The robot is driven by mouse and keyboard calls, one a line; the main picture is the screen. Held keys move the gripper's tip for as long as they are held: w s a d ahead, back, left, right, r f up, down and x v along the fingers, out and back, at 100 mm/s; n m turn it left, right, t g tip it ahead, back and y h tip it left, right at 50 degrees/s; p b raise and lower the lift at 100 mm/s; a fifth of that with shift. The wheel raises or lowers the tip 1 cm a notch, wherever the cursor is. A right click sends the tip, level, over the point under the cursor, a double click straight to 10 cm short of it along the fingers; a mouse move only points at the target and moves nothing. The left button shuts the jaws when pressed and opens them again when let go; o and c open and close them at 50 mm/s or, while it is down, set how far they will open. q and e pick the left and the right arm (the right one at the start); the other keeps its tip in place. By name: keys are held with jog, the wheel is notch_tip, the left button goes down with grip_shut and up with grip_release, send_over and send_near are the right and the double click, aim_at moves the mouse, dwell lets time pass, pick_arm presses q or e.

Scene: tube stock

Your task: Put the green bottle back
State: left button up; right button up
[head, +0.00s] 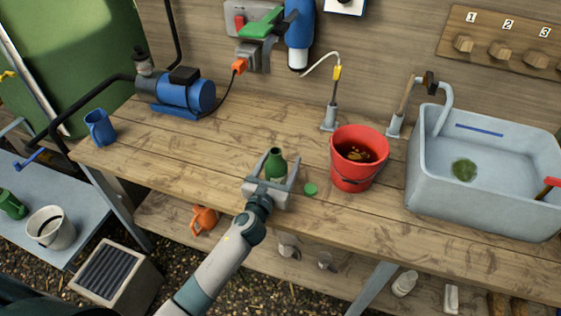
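The green bottle (276,164) is upright on the wooden workbench (330,218), left of the red bucket. My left gripper (274,172) reaches in from the front, with one finger on each side of the bottle. Its fingers are spread wide, and gaps show between them and the bottle. The bottle's lower part is partly hidden by the gripper. A small green disc, perhaps a cap (310,188), lies on the bench just right of the gripper. My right gripper is not in view.
A red bucket (356,174) with dark liquid stands right of the gripper. Further right is a grey sink (425,190) with a tap. A blue pump (187,95) and blue mug (100,127) stand to the left. The bench between mug and bottle is clear.

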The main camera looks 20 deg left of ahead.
aim_at(272, 178)
pick_arm(q)
jog(key=shift+s+r, duration=0.1)
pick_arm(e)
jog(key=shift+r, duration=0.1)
pick_arm(q)
jog(key=s+b, duration=0.1)
jog(key=s, duration=0.9)
jog(key=shift+a, duration=0.2)
jog(key=shift+s, duration=0.9)
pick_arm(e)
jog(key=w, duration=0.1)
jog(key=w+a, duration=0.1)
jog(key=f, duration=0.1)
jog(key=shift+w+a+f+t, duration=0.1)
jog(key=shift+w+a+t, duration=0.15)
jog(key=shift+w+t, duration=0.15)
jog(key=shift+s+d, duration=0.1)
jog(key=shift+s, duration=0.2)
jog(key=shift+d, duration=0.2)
